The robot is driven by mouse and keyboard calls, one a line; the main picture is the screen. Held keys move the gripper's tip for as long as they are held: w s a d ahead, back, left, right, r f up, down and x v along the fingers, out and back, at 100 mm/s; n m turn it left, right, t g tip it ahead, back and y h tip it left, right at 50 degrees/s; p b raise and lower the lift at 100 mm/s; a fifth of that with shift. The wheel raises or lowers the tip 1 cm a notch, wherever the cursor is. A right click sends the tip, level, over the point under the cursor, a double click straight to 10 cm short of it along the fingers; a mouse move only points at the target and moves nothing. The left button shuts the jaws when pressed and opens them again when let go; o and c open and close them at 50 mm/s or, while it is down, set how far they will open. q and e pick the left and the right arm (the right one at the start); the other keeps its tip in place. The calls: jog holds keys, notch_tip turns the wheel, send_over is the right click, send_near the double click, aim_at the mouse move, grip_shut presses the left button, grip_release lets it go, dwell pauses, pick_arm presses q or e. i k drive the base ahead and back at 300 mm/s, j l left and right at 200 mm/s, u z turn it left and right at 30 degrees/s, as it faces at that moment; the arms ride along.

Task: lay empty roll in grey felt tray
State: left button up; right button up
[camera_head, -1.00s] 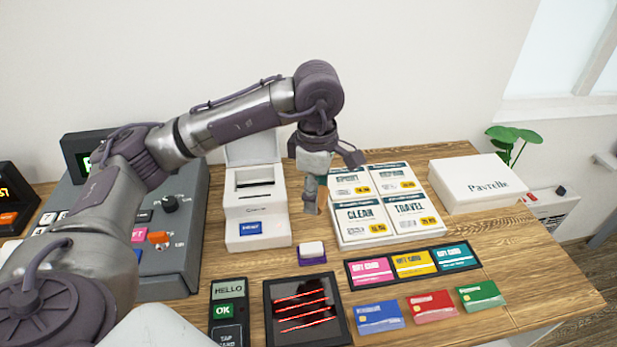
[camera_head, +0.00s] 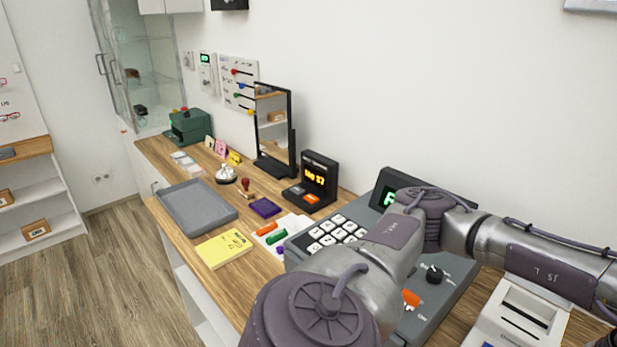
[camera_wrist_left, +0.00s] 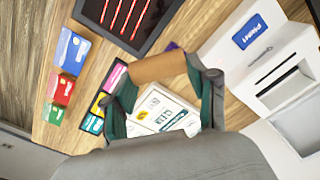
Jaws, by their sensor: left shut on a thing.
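The grey felt tray (camera_head: 197,208) lies on the wooden counter, left of centre in the head view, and looks empty. The empty roll (camera_wrist_left: 158,67), a brown cardboard tube, shows in the left wrist view. My left gripper (camera_wrist_left: 161,69) is shut on it, one finger at each end. My left arm crosses the lower right of the head view, but its gripper is outside that picture. In the wrist view the roll is above the card and payment end of the counter, away from the tray. My right gripper is not in view.
A yellow pad (camera_head: 224,248), a purple pad (camera_head: 264,207) and a bell (camera_head: 226,174) lie near the tray. A mirror (camera_head: 273,130), a small display (camera_head: 312,180) and a cash register (camera_head: 440,285) stand further right. The wrist view shows a white printer (camera_wrist_left: 270,55).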

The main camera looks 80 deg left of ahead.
aim_at(192, 203)
jog(key=j+u, duration=0.1)
jog(key=u, duration=0.25)
jog(key=j+u, duration=0.1)
jog(key=u, duration=0.3)
jog(key=k+j+u, duration=0.1)
jog(key=u, duration=0.25)
jog(key=j+u, duration=0.25)
jog(key=j, duration=0.3)
jog(key=i+j+u, duration=0.1)
jog(key=j+u, duration=0.15)
jog(key=j, duration=0.3)
jog(key=i+j+u, duration=0.1)
jog(key=j+u, duration=0.15)
jog(key=j, duration=0.6)
jog(key=i+j, duration=0.15)
jog(key=j, duration=0.2)
